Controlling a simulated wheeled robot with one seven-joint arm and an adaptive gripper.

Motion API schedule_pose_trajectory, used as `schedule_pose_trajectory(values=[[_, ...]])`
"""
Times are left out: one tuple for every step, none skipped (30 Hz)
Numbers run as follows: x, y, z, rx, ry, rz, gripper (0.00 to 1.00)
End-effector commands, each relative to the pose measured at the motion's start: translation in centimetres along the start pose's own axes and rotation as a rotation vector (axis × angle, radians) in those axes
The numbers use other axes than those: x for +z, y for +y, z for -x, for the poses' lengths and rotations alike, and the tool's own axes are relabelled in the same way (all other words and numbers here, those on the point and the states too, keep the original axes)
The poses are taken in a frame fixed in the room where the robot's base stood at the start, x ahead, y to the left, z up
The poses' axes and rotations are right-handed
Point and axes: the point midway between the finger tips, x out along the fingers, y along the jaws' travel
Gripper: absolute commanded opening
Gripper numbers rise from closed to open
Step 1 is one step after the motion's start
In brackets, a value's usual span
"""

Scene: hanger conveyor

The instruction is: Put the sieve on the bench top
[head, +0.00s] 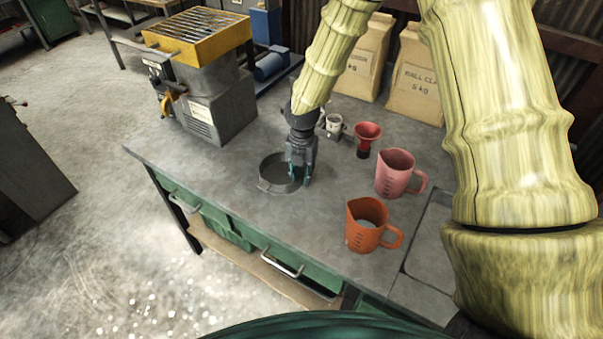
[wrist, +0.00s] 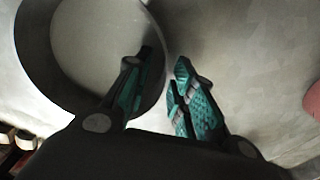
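The dark grey round sieve (head: 268,186) sits on the grey bench top (head: 305,230), near the front edge and left of the jugs. It looks flat and upright. My gripper (head: 299,178) is pointed down at the sieve's right side. In the wrist view the sieve (wrist: 35,55) fills the upper left. My gripper (wrist: 162,75) has its teal fingers apart, the left one over the inside of the sieve and the right one outside its rim. A gap shows between the right finger and the rim. Contact of the left finger with the wall cannot be told.
An orange jug (head: 362,236) and a pink jug (head: 396,174) stand to the right. A red funnel (head: 367,132) and a small white cup (head: 333,124) are behind. A grey machine with a yellow grate (head: 200,38) stands at left. Paper bags (head: 415,80) stand at the back.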

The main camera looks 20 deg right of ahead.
Motion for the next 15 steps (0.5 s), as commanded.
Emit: schedule_pose_trajectory(values=[[0.0, 0.0, 0.0, 0.0, 0.0, 0.0, 0.29], [0.0, 0.0, 0.0, 0.0, 0.0, 0.0, 0.29], [0.0, 0.0, 0.0, 0.0, 0.0, 0.0, 0.29], [0.0, 0.0, 0.0, 0.0, 0.0, 0.0, 0.29], [0.0, 0.0, 0.0, 0.0, 0.0, 0.0, 0.29], [0.0, 0.0, 0.0, 0.0, 0.0, 0.0, 0.29], [0.0, 0.0, 0.0, 0.0, 0.0, 0.0, 0.29], [0.0, 0.0, 0.1, 0.0, 0.0, 0.0, 0.29], [0.0, 0.0, 0.1, 0.0, 0.0, 0.0, 0.29], [0.0, 0.0, 0.2, 0.0, 0.0, 0.0, 0.29], [0.0, 0.0, 0.3, 0.001, -0.001, 0.0, 0.29], [0.0, 0.0, 0.5, 0.001, -0.001, 0.0, 0.29], [0.1, 0.0, 0.7, 0.002, -0.001, -0.001, 0.29], [0.1, 0.0, 0.9, 0.002, -0.001, -0.001, 0.29], [0.1, 0.0, 1.3, 0.002, -0.001, -0.001, 0.29]])
